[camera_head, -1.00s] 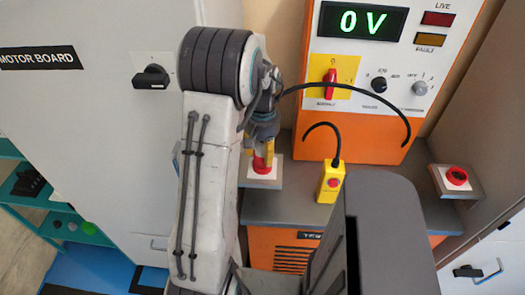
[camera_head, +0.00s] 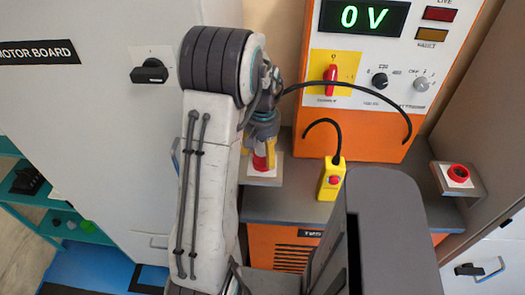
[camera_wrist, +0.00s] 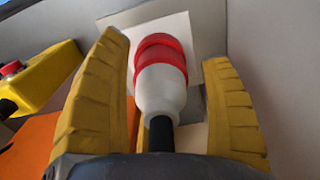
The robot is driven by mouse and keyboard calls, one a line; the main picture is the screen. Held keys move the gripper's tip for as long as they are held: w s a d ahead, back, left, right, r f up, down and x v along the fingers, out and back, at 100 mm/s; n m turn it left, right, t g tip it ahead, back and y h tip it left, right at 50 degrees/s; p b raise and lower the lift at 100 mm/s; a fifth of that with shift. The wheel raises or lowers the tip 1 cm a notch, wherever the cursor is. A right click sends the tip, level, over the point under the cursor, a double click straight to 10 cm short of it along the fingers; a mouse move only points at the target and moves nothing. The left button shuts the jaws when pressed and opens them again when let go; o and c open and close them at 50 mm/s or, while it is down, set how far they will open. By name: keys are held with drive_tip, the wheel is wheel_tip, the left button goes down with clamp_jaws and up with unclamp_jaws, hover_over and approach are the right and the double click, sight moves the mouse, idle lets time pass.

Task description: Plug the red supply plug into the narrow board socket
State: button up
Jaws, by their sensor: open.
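The red supply plug (camera_wrist: 162,85) has a white body, a red front and a black cable end. In the wrist view its red front is against a white square plate (camera_wrist: 190,30). The narrow board socket there is hidden behind the plug, so I cannot tell how deep it sits. My gripper (camera_wrist: 165,95) is open, with one yellow finger on each side of the plug and gaps showing. In the head view my gripper (camera_head: 261,154) is at the left bracket (camera_head: 265,178), partly hidden by my arm.
A second red socket (camera_head: 458,174) is on a bracket at the right. The orange supply cabinet (camera_head: 360,125) reads 0 V. The motor board (camera_head: 100,100) stands at the left.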

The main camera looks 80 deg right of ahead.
drive_tip(key=shift+r, duration=0.1)
wheel_tip(320, 180, up, 12)
drive_tip(key=shift+f, duration=0.1)
idle(0.6)
idle(0.4)
